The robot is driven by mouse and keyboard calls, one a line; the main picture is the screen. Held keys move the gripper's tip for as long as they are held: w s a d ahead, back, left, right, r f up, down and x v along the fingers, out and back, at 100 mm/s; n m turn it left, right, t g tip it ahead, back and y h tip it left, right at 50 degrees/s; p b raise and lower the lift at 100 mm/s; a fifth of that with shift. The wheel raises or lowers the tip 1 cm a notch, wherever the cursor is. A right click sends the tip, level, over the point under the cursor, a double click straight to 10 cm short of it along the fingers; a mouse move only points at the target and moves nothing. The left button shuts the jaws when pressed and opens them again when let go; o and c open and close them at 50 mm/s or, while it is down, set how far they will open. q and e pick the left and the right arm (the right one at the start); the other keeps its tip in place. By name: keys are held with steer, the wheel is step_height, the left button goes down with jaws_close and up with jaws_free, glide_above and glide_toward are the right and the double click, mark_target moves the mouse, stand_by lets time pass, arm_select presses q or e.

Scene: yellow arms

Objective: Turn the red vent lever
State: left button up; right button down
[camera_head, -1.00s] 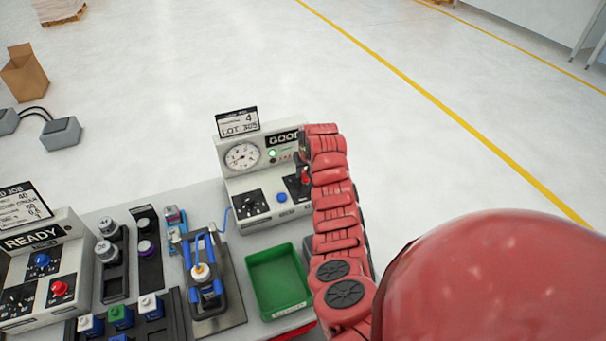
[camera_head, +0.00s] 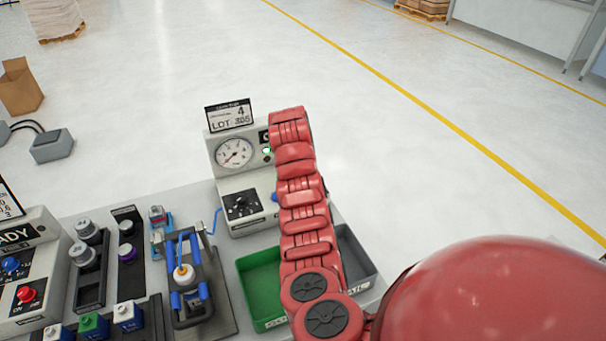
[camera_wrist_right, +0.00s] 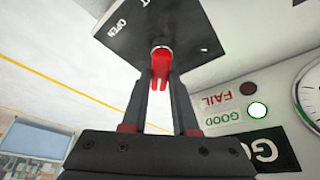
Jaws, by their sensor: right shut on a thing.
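The red vent lever (camera_wrist_right: 159,62) hangs from a black plate (camera_wrist_right: 130,30) marked OPEN in the right wrist view, which shows the panel upside down. My right gripper (camera_wrist_right: 162,84) is shut on the lever, with one dark finger on each side of it. In the head view my red right arm crosses in front of the test station (camera_head: 226,182) and hides the lever and the gripper. The station has a round gauge (camera_head: 234,153) and a black knob plate (camera_head: 243,204). My left gripper is not in view.
A green tray (camera_head: 258,282) and a grey tray (camera_head: 355,258) lie below my right arm. A blue-handled fixture (camera_head: 188,275) stands left of them. The READY box (camera_head: 22,260) is at far left. A lit GOOD lamp (camera_wrist_right: 258,110) shows beside a dark FAIL lamp (camera_wrist_right: 248,88).

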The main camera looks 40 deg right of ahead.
stand_by(0.3)
steer(key=c, duration=0.7)
jaws_free()
steer(key=shift+a+r+b, duration=0.15)
steer(key=shift+r+b, duration=0.2)
steer(key=b+v, duration=0.1)
steer(key=v, duration=0.4)
steer(key=shift+r+b, duration=0.15)
steer(key=shift+b, duration=0.2)
steer(key=v, duration=1.1)
steer(key=shift+s+r, duration=0.1)
steer(key=shift+r, duration=0.1)
